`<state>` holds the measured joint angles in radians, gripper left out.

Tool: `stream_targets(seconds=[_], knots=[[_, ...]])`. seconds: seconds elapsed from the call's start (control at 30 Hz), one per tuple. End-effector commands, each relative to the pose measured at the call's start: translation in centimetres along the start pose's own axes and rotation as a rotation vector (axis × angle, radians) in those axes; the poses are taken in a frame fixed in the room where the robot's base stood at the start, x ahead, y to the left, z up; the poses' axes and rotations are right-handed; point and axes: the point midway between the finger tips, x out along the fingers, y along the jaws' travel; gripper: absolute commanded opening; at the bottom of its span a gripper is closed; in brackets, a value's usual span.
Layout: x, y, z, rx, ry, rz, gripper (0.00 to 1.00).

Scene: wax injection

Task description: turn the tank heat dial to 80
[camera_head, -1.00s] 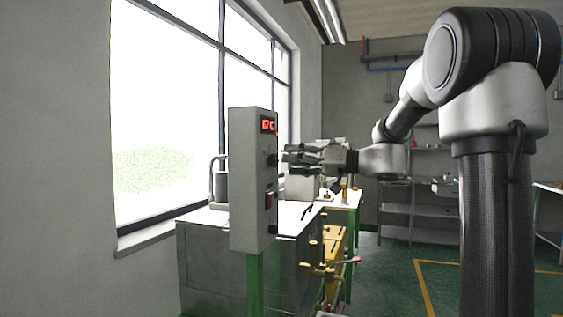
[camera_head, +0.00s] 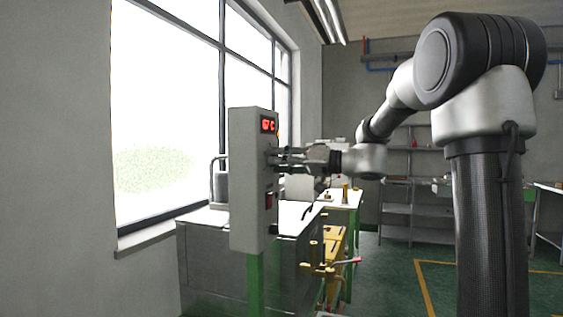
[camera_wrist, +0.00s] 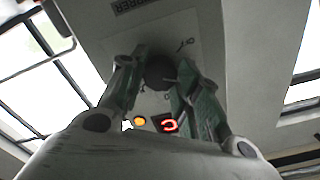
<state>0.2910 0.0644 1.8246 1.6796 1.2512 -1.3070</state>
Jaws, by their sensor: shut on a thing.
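The grey control box (camera_head: 250,180) stands on a green post, with a red digital display (camera_head: 268,125) that seems to read 67 C. My gripper (camera_head: 279,156) reaches in from the right to the box's face, just below the display. In the wrist view, the dark round dial (camera_wrist: 160,72) sits between my two fingertips, with small markings on the panel around it. My gripper is shut on the dial, with one finger on either side. The dial's pointer cannot be made out. The display (camera_wrist: 169,125) shows partly in the wrist view, cut off by my gripper.
A red switch (camera_head: 269,200) is lower on the box. Behind it stand a metal tank (camera_head: 205,250) and a bench with yellow fittings (camera_head: 318,268). A window (camera_head: 165,110) is at left, shelves (camera_head: 405,208) at the back. The floor at right is open.

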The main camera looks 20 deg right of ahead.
Motion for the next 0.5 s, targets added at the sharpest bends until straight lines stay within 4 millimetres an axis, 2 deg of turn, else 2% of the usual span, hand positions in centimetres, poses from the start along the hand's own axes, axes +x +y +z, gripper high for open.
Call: stream_targets(seconds=[0.27,0.5], knots=[[-0.01,0.04,-0.02,0.062,0.001,0.001,0.09],[-0.01,0.06,-0.04,0.224,0.001,0.001,0.09]])
